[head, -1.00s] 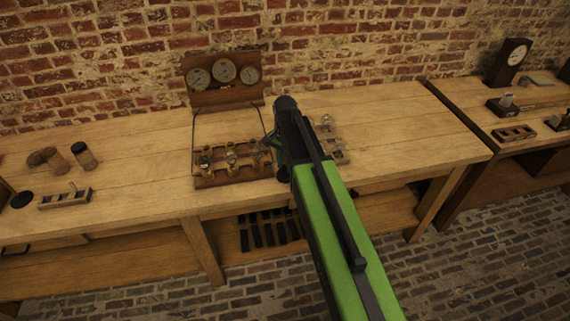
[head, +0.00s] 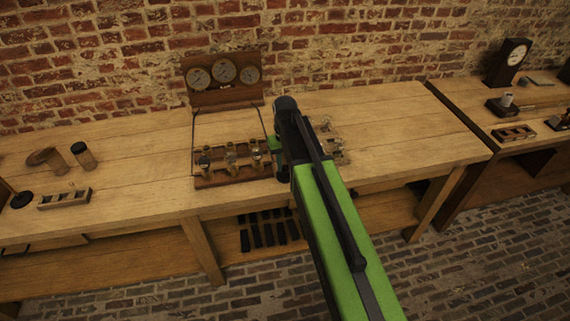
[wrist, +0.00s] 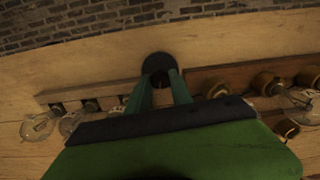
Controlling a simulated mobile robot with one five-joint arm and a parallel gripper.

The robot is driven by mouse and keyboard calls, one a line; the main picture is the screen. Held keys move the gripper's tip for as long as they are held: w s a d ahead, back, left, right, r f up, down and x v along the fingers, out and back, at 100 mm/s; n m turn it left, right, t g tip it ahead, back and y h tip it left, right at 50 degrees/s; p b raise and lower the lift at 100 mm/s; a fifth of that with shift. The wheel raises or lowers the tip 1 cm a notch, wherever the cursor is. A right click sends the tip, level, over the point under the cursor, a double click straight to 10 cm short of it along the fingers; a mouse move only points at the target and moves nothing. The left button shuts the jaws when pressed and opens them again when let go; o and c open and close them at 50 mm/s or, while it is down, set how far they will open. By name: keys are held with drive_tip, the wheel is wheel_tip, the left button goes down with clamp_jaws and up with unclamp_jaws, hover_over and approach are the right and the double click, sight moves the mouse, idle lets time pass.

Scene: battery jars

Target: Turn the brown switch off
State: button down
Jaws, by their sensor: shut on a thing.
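My gripper (wrist: 158,88) shows in the wrist view as two green fingers that meet a dark round thing (wrist: 158,64) on the bench. The fingers are shut on it. I cannot tell from its colour whether it is the brown switch, and its underside is hidden. In the head view my gripper (head: 277,146) is mostly hidden behind my arm, just right of the jar rack (head: 225,182). No clearly brown switch shows apart from this spot.
The jar rack stands left of my gripper, below a board with three dials (head: 224,95). A strip with glass bulbs (wrist: 38,126) lies on the other side. The bench (head: 400,125) is clear to the right. A brick wall (head: 350,40) stands behind.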

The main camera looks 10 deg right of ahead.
sight(285, 166)
drive_tip(key=shift+n, duration=0.9)
drive_tip(key=c, duration=1.1)
unclamp_jaws()
drive_tip(key=shift+c, duration=0.2)
wheel_tip(285, 166, up, 17)
drive_tip(key=p, duration=1.7)
drive_tip(key=shift+r, duration=0.2)
